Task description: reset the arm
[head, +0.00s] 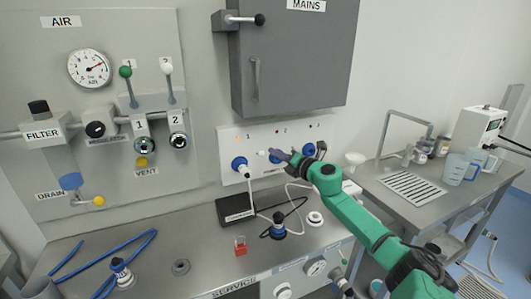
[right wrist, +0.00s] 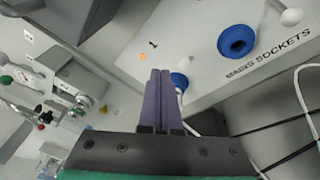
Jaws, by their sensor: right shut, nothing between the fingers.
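My right arm, green, comes in from the lower right of the head view. Its gripper (head: 272,153) is in front of the mains sockets panel (head: 228,149), near socket 2. In the right wrist view the two purple fingers (right wrist: 160,74) lie side by side, shut with nothing between them. They point toward the area below the number 1, beside the blue socket 1 (right wrist: 180,80), which has a white cable below it. I cannot tell whether the fingertips touch the panel. Blue socket 2 (right wrist: 237,41) shows a dark opening. My left gripper is in neither view.
The grey mains box (head: 290,60) hangs above the sockets. A black block (head: 235,209), a blue-and-black plug (head: 278,229) and a red item (head: 240,246) are on the service bench (head: 200,240). Cables lie around them. Jugs (head: 455,168) stand on the right-hand table (head: 375,180).

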